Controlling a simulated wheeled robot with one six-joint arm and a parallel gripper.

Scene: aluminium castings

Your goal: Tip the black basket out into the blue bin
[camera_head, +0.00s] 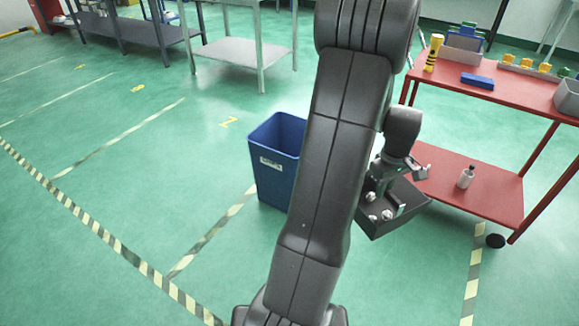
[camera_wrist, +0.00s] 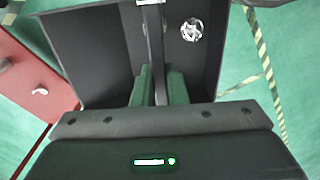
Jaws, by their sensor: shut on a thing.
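The black basket (camera_head: 368,227) hangs in the air beside the red cart, right of my arm. It also fills the upper part of the wrist view (camera_wrist: 90,50). My gripper (camera_head: 380,176) is shut on the basket's upright middle handle; its fingers (camera_wrist: 160,85) flank the handle in the wrist view. Several silvery castings (camera_head: 387,214) lie in the basket; one casting (camera_wrist: 190,30) shows in the wrist view. The basket looks slightly tilted in the head view. The blue bin (camera_head: 272,165) stands upright on the floor to the left, apart from the basket. My arm hides its right side.
A grey table (camera_head: 240,52) stands behind the bin. The green floor to the left is clear, with striped tape lines.

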